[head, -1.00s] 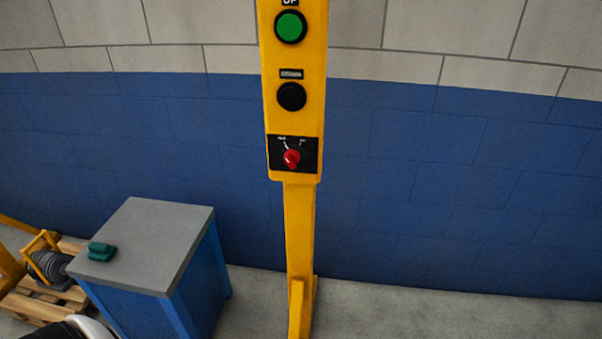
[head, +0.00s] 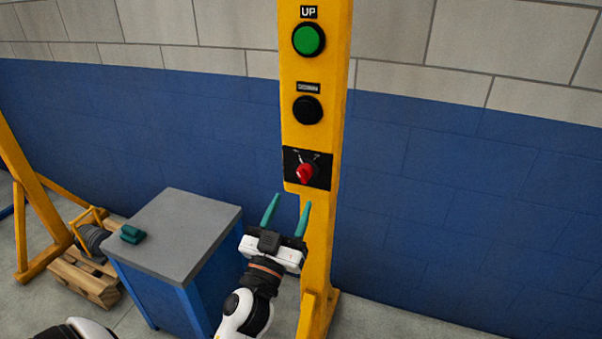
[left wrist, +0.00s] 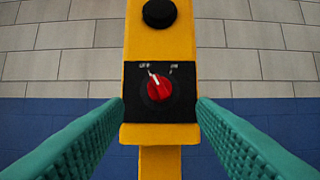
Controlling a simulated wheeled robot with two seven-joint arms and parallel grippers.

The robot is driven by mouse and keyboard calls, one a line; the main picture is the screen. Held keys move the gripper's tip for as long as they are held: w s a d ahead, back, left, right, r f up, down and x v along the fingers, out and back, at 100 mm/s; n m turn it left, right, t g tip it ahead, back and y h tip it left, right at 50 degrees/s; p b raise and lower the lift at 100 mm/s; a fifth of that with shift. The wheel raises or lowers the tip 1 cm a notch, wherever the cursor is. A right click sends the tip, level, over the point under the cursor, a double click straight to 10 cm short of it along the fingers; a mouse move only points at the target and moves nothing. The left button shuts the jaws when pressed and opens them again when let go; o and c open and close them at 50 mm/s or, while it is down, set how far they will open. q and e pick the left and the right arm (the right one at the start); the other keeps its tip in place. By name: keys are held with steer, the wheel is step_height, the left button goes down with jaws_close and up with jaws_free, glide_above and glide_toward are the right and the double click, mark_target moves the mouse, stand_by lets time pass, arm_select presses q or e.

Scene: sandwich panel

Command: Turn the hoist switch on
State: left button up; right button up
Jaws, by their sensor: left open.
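The hoist switch is a red rotary knob (head: 305,173) on a black plate (head: 321,172) low on a yellow control post (head: 318,130). In the left wrist view the knob (left wrist: 159,88) sits between my fingers, farther off, its white pointer mark tilted to the upper left toward the left label. My left gripper (head: 287,215) is open and empty, just below and in front of the switch, its teal fingers pointing up toward it. The fingers appear apart from the knob. My right gripper is not in view.
A green UP button (head: 309,39) and a black button (head: 307,110) are above the switch. A grey-topped blue cabinet (head: 180,235) with a small teal object (head: 133,234) stands left. A pallet (head: 85,275) with a winch is farther left. Space right of the post is clear.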

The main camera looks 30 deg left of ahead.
mark_target(304, 173)
arm_select(q)
steer(key=p+x, duration=0.2)
steer(key=x, duration=0.5)
steer(key=shift+f, duration=0.1)
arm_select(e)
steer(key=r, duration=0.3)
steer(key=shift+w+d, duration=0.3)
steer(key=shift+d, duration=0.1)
arm_select(q)
steer(key=c, duration=1)
steer(key=shift+o, duration=0.2)
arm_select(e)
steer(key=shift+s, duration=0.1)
